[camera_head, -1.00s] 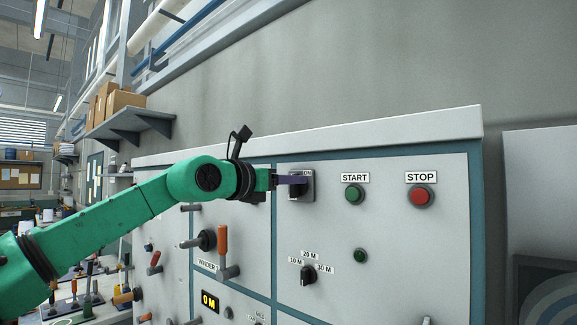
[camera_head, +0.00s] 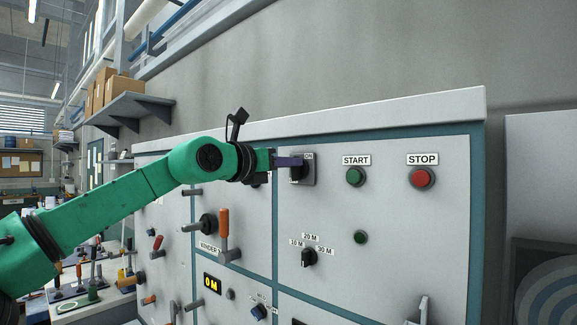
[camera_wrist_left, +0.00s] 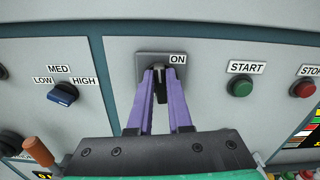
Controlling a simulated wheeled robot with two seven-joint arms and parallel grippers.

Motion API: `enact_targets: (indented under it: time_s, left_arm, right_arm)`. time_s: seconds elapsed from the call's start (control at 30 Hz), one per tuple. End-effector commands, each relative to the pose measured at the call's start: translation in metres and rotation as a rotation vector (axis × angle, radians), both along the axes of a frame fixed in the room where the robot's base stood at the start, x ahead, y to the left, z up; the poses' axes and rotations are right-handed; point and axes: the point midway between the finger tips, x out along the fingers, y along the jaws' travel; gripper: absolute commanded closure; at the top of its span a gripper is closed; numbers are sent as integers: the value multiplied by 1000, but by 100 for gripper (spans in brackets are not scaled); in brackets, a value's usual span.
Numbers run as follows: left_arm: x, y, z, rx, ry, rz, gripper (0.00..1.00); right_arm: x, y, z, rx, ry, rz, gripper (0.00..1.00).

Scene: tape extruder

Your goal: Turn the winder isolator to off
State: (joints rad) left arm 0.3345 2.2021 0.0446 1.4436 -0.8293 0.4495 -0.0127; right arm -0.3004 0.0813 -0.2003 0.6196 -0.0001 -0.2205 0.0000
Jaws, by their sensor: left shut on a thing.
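The isolator is a black rotary knob (camera_head: 296,174) on a square grey plate marked ON, in the upper middle of the panel. My left gripper (camera_head: 300,162) comes in from the left, its purple fingers at the knob. In the left wrist view, the two fingers of my left gripper (camera_wrist_left: 163,74) straddle the dark knob (camera_wrist_left: 161,92) and are shut on it. The ON label (camera_wrist_left: 178,59) is at the plate's upper right. The fingers partly hide the knob, so its exact angle is hard to tell. My right gripper is not in view.
A green START button (camera_head: 356,177) and a red STOP button (camera_head: 421,178) are right of the knob. Below is a black selector (camera_head: 308,257) marked 10 M, 20 M and 30 M. An orange-handled lever (camera_head: 225,230) stands out lower left, below my arm.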

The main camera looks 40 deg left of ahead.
Motion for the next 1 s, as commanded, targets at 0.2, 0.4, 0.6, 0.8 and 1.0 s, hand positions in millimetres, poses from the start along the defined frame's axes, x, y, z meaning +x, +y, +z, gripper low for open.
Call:
enact_targets:
  time_s: [0.2, 0.4, 0.6, 0.8, 1.0]
  left_arm:
    - [0, 3, -2, -166, -5, 1, 100]
    - [0, 5, -3, -354, -10, 2, 100]
    - [0, 7, -4, -545, -15, 1, 100]
    - [-1, 9, -5, -735, -20, 1, 100]
    - [-1, 10, -7, -925, -24, 0, 100]
  right_arm:
    - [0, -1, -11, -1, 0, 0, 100]
    - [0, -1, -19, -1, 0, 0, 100]
    - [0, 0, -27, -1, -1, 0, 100]
    - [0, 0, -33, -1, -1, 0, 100]
    - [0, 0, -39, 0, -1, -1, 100]
